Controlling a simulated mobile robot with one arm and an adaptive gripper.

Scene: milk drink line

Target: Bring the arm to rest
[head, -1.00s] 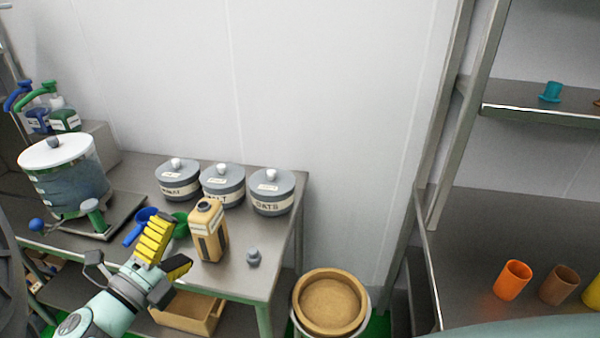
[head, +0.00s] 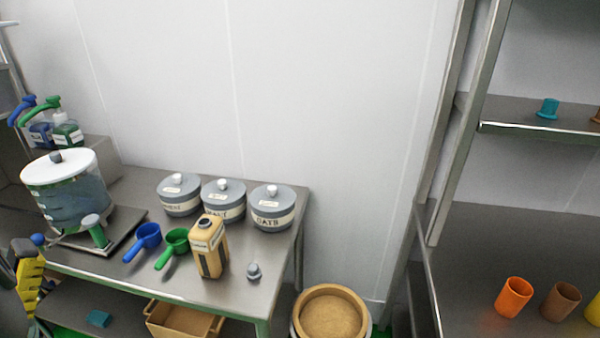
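My gripper (head: 30,282) shows at the left edge of the head view, in front of the table's left part. A blue scoop (head: 146,238) and a green scoop (head: 174,246) lie on the tabletop left of the carton.
The metal table (head: 190,285) also bears a clear dispenser (head: 68,192) and lidded jars (head: 222,200). A round wooden-rimmed tub (head: 331,291) stands on the right. A shelf rack (head: 462,230) holds cups, including an orange one (head: 514,297).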

